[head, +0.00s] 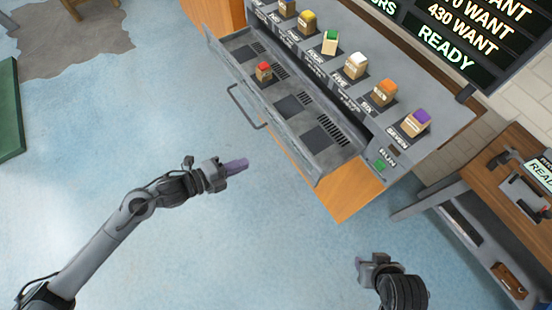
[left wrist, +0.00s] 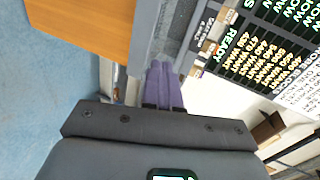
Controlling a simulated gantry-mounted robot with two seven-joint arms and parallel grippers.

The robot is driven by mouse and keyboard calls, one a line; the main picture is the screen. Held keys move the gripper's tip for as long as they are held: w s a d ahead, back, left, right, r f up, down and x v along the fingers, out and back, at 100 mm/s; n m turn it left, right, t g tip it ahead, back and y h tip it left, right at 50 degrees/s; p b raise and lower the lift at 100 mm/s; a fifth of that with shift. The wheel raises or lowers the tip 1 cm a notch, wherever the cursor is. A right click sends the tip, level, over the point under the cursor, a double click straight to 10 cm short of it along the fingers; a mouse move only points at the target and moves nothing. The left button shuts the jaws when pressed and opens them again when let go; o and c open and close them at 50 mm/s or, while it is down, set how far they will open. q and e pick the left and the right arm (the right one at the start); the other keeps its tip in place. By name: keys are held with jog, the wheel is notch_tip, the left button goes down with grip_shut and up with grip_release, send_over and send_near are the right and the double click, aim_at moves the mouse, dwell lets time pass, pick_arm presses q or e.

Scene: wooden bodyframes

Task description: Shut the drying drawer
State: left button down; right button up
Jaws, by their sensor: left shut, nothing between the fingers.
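The drying drawer (head: 297,122) stands pulled out from the grey machine in the head view. It is a long grey tray with dark pads and slotted vents, and a bar handle (head: 243,108) on its front. A wooden block with a red top (head: 263,72) sits inside. My left gripper (head: 238,166) is shut and empty, in front of the drawer and apart from it. Its purple fingers lie together in the left wrist view (left wrist: 163,84). My right gripper (head: 362,264) is low at the right, away from the drawer; its fingers are unclear.
Several wooden blocks with coloured tops, such as a purple one (head: 416,122), stand on the machine's top (head: 440,108). A green button (head: 380,165) is near its right end. A wooden bench (head: 487,165) stands at the right. The blue floor (head: 150,100) before the drawer is clear.

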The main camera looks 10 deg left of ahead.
pick_arm(q)
notch_tip(320, 180, down, 3)
jog(key=w+a+b, duration=0.1)
jog(key=w+b, duration=0.1)
jog(key=b, duration=0.1)
jog(key=m+b, duration=0.1)
jog(key=b, duration=0.1)
send_near(284, 140)
jog(key=x, duration=0.5)
jog(key=shift+d+f, duration=0.2)
jog(key=shift+d, duration=0.05)
jog(key=shift+w+d, duration=0.4)
pick_arm(e)
notch_tip(284, 140, down, 7)
jog(key=shift+d, duration=0.1)
